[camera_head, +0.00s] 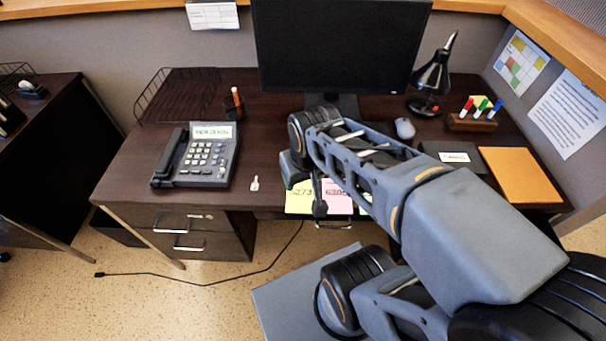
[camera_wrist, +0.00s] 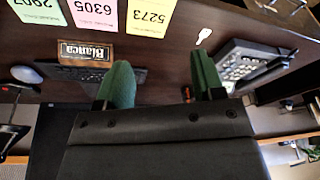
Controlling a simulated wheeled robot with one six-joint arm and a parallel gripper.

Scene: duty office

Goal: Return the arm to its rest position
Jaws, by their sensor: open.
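My arm reaches from the lower right over the desk (camera_head: 135,165), with its wrist above the desk's front middle. My gripper (camera_wrist: 160,72) is open in the wrist view. Its two green fingers stand apart with nothing held between them. In the head view the gripper (camera_head: 319,207) points down near the desk's front edge and is partly hidden by my arm. It hangs in front of the yellow note (camera_head: 299,199) and the pink note (camera_head: 338,203).
A monitor (camera_head: 340,45), lamp (camera_head: 431,80), mouse (camera_head: 404,128), pen holder (camera_head: 471,123) and orange folder (camera_head: 520,174) surround the arm's far side.

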